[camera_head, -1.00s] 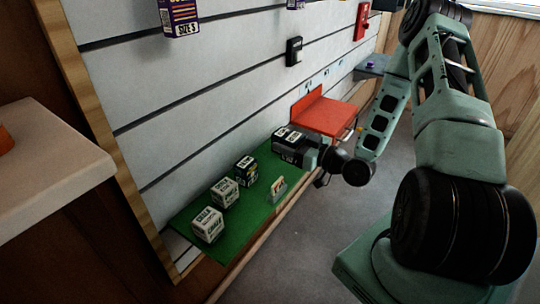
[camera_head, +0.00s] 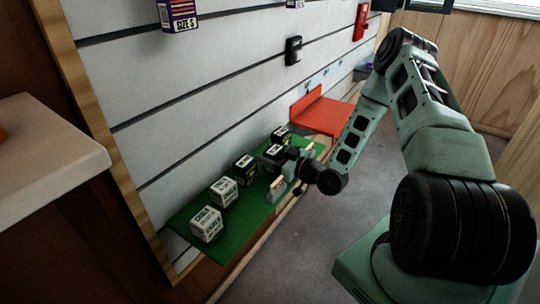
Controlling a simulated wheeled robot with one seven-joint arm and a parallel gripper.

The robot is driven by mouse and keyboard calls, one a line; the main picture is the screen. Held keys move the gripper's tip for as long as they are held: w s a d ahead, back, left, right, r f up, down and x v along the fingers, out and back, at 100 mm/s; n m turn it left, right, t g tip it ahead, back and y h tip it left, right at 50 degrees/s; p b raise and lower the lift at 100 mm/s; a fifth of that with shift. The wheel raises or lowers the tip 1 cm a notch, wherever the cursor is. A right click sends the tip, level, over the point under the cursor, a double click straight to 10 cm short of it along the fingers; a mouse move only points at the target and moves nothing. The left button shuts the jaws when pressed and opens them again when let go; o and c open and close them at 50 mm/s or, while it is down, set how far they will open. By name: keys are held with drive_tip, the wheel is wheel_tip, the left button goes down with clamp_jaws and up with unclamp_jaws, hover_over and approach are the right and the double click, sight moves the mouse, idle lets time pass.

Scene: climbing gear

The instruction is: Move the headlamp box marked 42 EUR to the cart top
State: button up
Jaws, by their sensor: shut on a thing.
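My gripper (camera_head: 287,158) is shut on a dark box with a pale label (camera_head: 272,153), over the green shelf (camera_head: 232,238). I cannot tell whether the box is clear of the shelf. Another dark box (camera_head: 281,135) stands just behind it, partly hidden. A third dark box (camera_head: 245,168) stands to its left, and two whiter boxes (camera_head: 222,192) (camera_head: 207,225) stand nearer the shelf's left end. The print is too small to read, so 42 EUR cannot be made out. A pale flat top (camera_head: 50,150) is at the left; I cannot tell whether it is the cart.
Small price cards (camera_head: 277,188) (camera_head: 306,154) stand at the shelf's front edge. A red shelf (camera_head: 322,116) adjoins at the far right. Packs hang on the slatted wall (camera_head: 220,70) above. The grey floor (camera_head: 300,250) in front is clear.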

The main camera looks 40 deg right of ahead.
drive_tip(key=shift+f, duration=0.2)
drive_tip(key=o, duration=1)
drive_tip(key=shift+r, duration=0.2)
